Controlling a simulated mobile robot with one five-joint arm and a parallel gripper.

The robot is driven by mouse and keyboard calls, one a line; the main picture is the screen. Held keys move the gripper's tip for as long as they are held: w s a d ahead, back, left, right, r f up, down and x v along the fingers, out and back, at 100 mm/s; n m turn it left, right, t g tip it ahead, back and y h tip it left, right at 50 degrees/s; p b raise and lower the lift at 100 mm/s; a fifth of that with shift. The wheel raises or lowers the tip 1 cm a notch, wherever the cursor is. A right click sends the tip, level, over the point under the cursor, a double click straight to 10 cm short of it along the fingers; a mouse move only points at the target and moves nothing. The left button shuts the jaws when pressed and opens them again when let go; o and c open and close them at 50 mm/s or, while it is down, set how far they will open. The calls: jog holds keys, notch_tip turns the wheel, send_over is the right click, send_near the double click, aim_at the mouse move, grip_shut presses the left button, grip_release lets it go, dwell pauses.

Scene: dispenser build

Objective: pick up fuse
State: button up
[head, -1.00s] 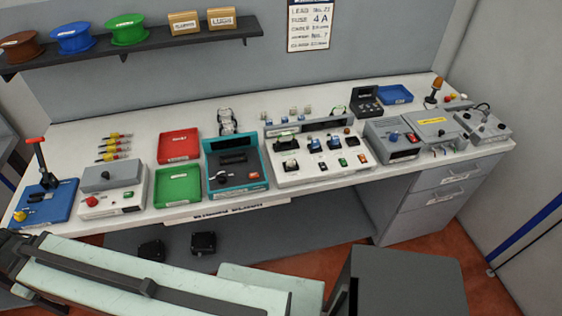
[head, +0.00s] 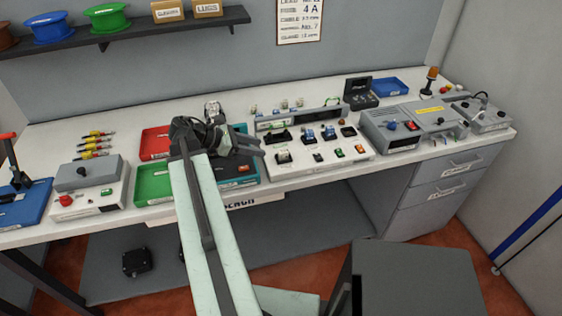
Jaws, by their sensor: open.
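No fuse can be made out for certain at this size. Several small capped parts (head: 284,104) stand in a row behind the grey-and-white panel unit (head: 330,161), but I cannot tell whether any is a fuse. A card (head: 300,20) on the back wall has a line that reads 4 A. My gripper (head: 261,145) is open, with dark fingers pointing right, over the teal unit (head: 240,183) and just left of the panel unit. It appears empty. My arm hides much of the teal unit and parts of the red and green trays.
A red tray (head: 155,141) and a green tray (head: 152,186) lie left of my gripper. A grey box with a red switch (head: 389,131), a black case (head: 358,92) and a blue tray (head: 390,86) stand to the right. A shelf (head: 150,32) hangs above the bench's back left.

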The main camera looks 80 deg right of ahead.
aim_at(281, 152)
jog(key=x, duration=0.2)
jog(key=b+x, duration=0.1)
jog(key=x, duration=0.1)
jog(key=shift+s+a+r, duration=0.1)
jog(key=shift+s+r, duration=0.1)
jog(key=shift+r, duration=0.05)
jog(key=b+x, duration=0.3)
jog(key=x, duration=0.1)
jog(key=shift+s+f, duration=0.2)
jog(key=shift+f, duration=0.2)
jog(key=shift+s, duration=0.2)
jog(key=shift+r, duration=0.1)
jog(key=shift+c, duration=0.3)
grip_shut()
